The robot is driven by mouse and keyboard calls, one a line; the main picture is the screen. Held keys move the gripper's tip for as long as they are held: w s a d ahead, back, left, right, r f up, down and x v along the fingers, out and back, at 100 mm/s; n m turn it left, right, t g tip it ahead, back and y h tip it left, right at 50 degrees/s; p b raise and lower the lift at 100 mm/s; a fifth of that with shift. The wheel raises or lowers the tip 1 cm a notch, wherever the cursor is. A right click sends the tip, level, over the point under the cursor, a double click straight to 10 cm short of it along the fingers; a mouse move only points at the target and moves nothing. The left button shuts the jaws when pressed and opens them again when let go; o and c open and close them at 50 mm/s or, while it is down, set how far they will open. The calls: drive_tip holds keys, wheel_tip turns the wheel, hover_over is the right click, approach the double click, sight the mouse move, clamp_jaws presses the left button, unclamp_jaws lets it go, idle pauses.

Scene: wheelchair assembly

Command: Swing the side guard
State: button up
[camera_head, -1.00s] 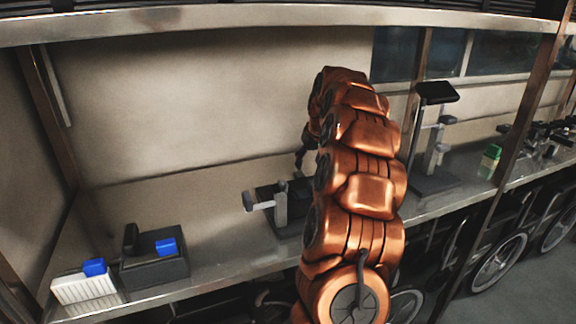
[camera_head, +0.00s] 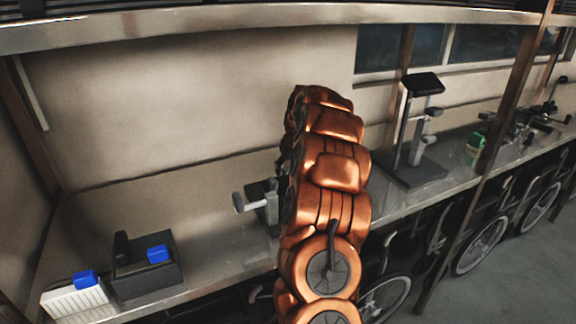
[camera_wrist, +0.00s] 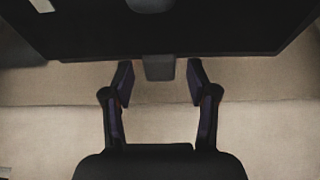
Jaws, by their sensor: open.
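In the wrist view, my gripper (camera_wrist: 160,80) is open, with one finger on each side of a small grey block (camera_wrist: 159,66). The block sticks out from the lower edge of a wide dark panel (camera_wrist: 230,38), which may be the side guard. A gap shows between each finger and the block; I cannot tell the depth. In the head view, my arm hides the gripper and part of a dark fixture with a grey clamp-like arm (camera_head: 252,200). Another stand (camera_head: 408,135) with a tilted black plate (camera_head: 422,83) stands to the right.
On the bench (camera_head: 215,262) at left are a white ribbed box (camera_head: 78,300) and a dark box (camera_head: 148,278), with blue pieces on them. A green-and-white bottle (camera_head: 475,143) stands by a post (camera_head: 490,140). Wheelchair wheels (camera_head: 482,247) show below. A shelf (camera_head: 250,28) runs overhead.

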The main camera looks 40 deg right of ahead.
clamp_jaws()
idle(0.5)
